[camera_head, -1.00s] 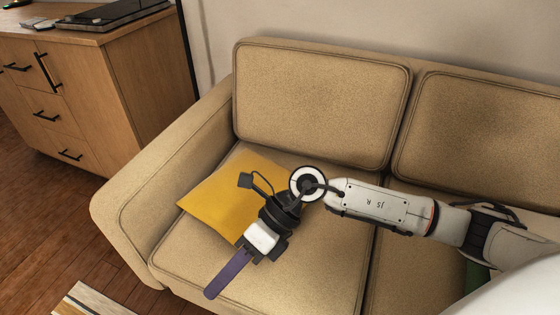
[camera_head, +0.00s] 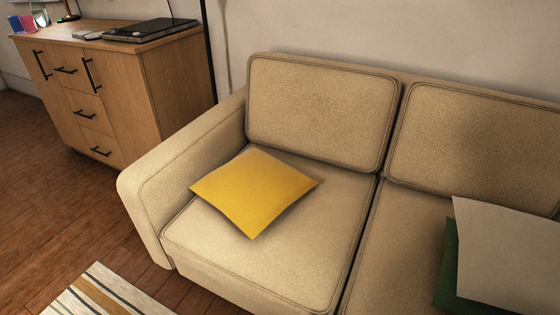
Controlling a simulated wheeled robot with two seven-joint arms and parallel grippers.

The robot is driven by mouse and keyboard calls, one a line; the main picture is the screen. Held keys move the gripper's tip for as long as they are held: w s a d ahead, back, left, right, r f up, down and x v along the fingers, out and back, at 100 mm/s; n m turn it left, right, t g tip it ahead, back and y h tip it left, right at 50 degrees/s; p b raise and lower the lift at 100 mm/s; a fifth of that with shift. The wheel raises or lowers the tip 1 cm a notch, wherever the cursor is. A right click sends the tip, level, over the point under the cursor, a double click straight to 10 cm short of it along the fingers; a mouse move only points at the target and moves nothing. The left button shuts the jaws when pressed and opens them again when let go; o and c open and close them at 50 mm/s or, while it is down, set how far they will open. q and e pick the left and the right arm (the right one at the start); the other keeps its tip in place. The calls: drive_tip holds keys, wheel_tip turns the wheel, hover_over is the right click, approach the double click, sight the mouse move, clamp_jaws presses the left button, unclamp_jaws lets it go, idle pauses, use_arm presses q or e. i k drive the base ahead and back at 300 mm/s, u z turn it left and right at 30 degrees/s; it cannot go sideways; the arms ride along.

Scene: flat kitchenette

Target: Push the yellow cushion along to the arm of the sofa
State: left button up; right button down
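The yellow cushion (camera_head: 254,192) lies flat on the left seat of the beige sofa (camera_head: 300,255), turned like a diamond. Its left corner is at the inner side of the sofa's left arm (camera_head: 185,160); I cannot tell whether it touches or overlaps the arm. Its upper corner is close to the left back cushion (camera_head: 322,112). Neither of my grippers is in view, and nothing covers the yellow cushion.
A pale cushion (camera_head: 507,258) and a green cushion (camera_head: 446,270) rest on the right seat. A wooden cabinet (camera_head: 175,90) with a dark flat device (camera_head: 150,30) stands beyond the sofa arm. A striped rug (camera_head: 100,295) lies on the floor in front.

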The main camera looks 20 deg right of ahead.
sight(253, 188)
drive_tip(key=u, duration=1.45)
drive_tip(key=i, duration=1.05)
drive_tip(key=z, duration=1.7)
